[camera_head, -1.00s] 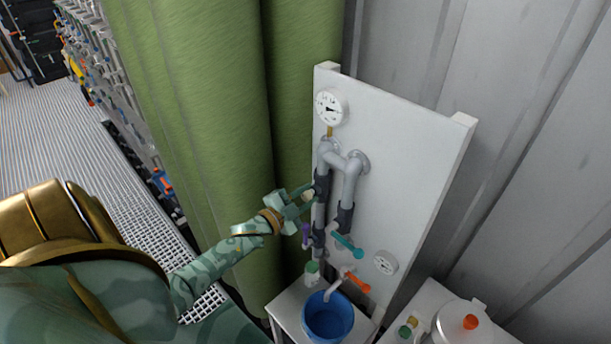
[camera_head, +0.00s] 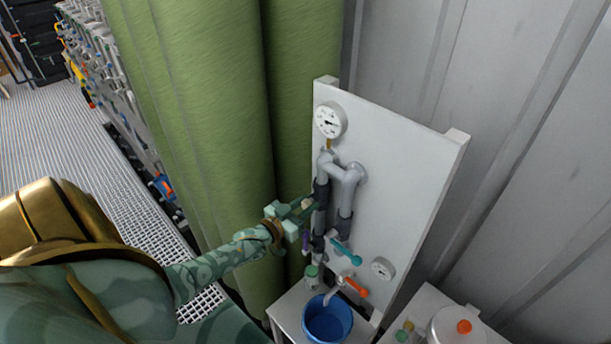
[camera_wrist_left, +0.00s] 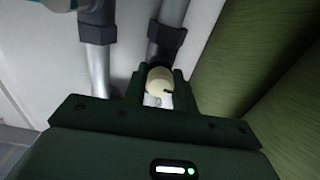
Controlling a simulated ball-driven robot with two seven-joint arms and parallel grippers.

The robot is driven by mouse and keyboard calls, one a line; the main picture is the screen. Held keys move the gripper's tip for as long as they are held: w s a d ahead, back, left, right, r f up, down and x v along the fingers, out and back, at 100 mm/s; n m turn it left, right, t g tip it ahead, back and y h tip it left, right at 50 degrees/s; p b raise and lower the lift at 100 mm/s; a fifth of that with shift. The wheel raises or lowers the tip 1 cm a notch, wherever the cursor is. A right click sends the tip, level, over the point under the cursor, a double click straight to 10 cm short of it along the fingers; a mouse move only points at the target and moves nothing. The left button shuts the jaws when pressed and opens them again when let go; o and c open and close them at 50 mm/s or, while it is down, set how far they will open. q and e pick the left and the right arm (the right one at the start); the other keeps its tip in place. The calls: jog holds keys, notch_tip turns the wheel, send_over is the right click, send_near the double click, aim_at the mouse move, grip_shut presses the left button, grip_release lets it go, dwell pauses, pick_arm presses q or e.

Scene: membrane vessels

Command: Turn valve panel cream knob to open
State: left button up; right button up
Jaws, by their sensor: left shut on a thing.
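The white valve panel (camera_head: 395,165) stands upright and carries grey pipes (camera_head: 343,190) with dark fittings. The cream knob (camera_wrist_left: 159,80) shows in the left wrist view, in front of a dark pipe fitting. In the head view the knob is hidden or too small to make out. My left gripper (camera_head: 309,205) is at the left pipe of the panel. Its fingers, also in the left wrist view (camera_wrist_left: 158,88), are shut on the cream knob, one on each side. My right gripper is in neither view.
Teal (camera_head: 346,252), orange (camera_head: 356,287) and purple (camera_head: 306,240) handles sit on the panel close below my gripper. A blue bucket (camera_head: 328,320) stands under the tap. Tall green cylinders (camera_head: 190,150) rise close behind my left arm.

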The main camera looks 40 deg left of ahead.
pick_arm(q)
jog(key=shift+f+n, duration=0.1)
jog(key=shift+n, duration=0.9)
jog(key=o, duration=1)
jog(key=shift+s, duration=0.1)
jog(key=s+a, duration=0.1)
jog(key=s, duration=1.5)
jog(key=shift+a+b, duration=0.2)
jog(key=shift+b, duration=0.1)
